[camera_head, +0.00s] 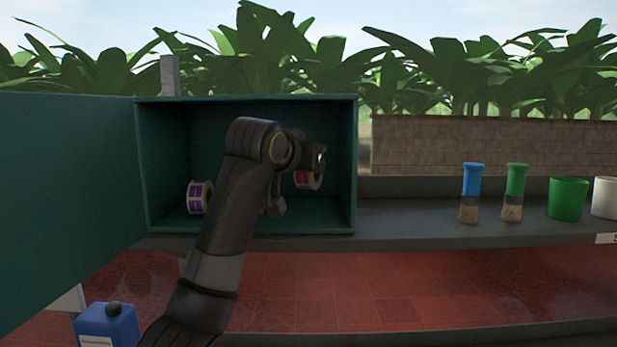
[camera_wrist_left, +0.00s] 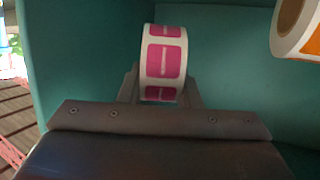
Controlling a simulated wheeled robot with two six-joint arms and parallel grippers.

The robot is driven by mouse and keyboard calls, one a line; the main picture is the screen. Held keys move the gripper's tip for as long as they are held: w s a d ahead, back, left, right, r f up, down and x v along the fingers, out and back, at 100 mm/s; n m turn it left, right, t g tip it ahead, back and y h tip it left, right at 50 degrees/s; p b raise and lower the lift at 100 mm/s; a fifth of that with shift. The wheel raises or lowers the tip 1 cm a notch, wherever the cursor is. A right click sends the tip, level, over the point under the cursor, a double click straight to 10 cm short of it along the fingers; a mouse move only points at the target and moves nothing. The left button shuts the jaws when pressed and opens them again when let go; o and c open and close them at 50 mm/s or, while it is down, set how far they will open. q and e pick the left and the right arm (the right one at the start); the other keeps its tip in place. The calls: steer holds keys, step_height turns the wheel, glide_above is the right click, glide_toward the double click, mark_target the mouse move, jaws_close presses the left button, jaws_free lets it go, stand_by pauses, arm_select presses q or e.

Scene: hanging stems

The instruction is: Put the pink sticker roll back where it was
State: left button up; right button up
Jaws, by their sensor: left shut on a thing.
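The pink sticker roll (camera_wrist_left: 163,62) has pink labels on a white band and sits between the fingers of my left gripper (camera_wrist_left: 165,88) in the wrist view. In the head view the roll (camera_head: 308,180) shows partly below the gripper (camera_head: 316,162), inside the right part of the open green cabinet (camera_head: 245,101). It appears to be above the cabinet floor. A purple sticker roll (camera_head: 200,197) stands on the cabinet floor at the left. An orange sticker roll (camera_wrist_left: 297,30) is at the upper right of the wrist view, apart from the pink one. My right gripper is out of view.
The cabinet door (camera_head: 65,190) stands open at the left. My left arm hides the middle of the cabinet. On the shelf to the right are a blue brush (camera_head: 471,190), a green brush (camera_head: 515,190), a green pot (camera_head: 567,199) and a white pot (camera_head: 606,197). A blue container (camera_head: 106,327) is at lower left.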

mark_target(305, 188)
arm_select(q)
steer(key=shift+a+f, duration=0.15)
steer(key=shift+f, duration=0.8)
steer(key=shift+f+p, duration=0.7)
steer(key=shift+f, duration=0.2)
steer(key=shift+w+d+f+p, duration=0.1)
steer(key=shift+d+f+p, duration=0.1)
steer(key=shift+f+p, duration=0.4)
steer(key=shift+f, duration=0.15)
steer(key=shift+f, duration=0.15)
steer(key=o, duration=1.1)
